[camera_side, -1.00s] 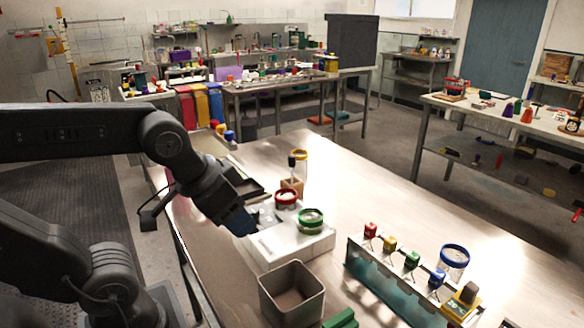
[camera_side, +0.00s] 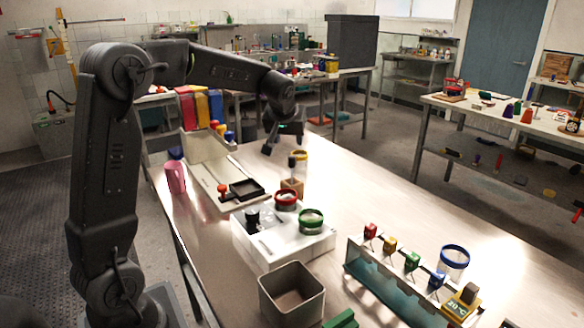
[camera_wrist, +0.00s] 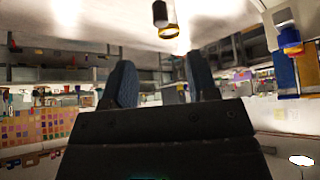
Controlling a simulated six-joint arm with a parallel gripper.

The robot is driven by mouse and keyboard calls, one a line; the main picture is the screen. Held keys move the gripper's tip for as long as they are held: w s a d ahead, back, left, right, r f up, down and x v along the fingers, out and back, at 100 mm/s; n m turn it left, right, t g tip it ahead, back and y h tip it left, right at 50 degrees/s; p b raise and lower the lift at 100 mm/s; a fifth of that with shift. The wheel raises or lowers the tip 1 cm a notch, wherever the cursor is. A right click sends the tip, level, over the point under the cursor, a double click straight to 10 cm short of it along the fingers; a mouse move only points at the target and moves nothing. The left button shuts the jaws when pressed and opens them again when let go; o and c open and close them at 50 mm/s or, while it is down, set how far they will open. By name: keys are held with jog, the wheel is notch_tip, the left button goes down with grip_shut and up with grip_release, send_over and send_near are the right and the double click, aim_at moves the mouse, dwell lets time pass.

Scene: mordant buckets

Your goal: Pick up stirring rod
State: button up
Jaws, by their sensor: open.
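An upright rod with a dark top (camera_side: 291,162), which looks like the stirring rod, stands in a small wooden block (camera_side: 292,187) on the table. Its lower part is hidden in the block. In the wrist view a dark cylinder (camera_wrist: 160,14), probably the rod's top, shows at the top edge, beyond the fingertips. My gripper (camera_side: 284,146) is above and just behind the rod in the side view, apart from it as far as I can tell. In the wrist view my gripper (camera_wrist: 159,62) has its two blue-grey fingers apart, with nothing between them.
A yellow-rimmed jar (camera_side: 301,156) stands close behind the rod. Red-rimmed (camera_side: 286,198) and green-rimmed (camera_side: 311,220) containers sit on a white unit (camera_side: 285,250) in front. A pink cup (camera_side: 175,178) stands left. The table right of the block is clear.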

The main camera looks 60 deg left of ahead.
aim_at(292, 157)
jog(key=x, duration=1.2)
jog(key=shift+w+a+f, duration=0.1)
jog(key=shift+a+f, duration=0.1)
jog(key=shift+f, duration=0.1)
jog(key=shift+c, duration=0.4)
grip_shut()
